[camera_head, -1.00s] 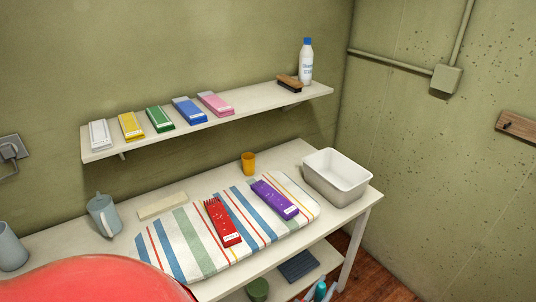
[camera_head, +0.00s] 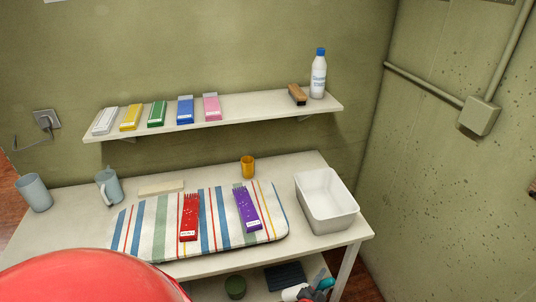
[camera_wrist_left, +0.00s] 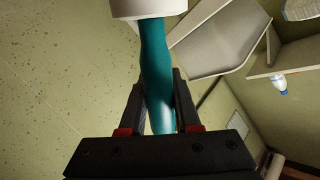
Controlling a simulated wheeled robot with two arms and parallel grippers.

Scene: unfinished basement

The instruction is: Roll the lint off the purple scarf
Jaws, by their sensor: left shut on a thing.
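The purple scarf (camera_head: 247,210), folded and flecked with white lint, lies on the striped ironing pad (camera_head: 145,226) on the table. My left gripper (camera_head: 325,284) is low at the bottom edge of the head view, in front of the table's lower shelf. It is shut on the teal handle of a lint roller (camera_wrist_left: 157,55). The roller's white roll (camera_head: 294,293) is left of the gripper in the head view and beyond the fingers in the left wrist view. The roller is apart from the scarf. My right gripper is in neither view.
A red scarf (camera_head: 189,220) with specks lies left of the purple one. A white bin (camera_head: 326,226) stands at right, an orange cup (camera_head: 248,167) behind the pad. The wall shelf (camera_head: 240,118) holds folded cloths, a brush (camera_head: 298,95) and a bottle (camera_head: 318,75).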

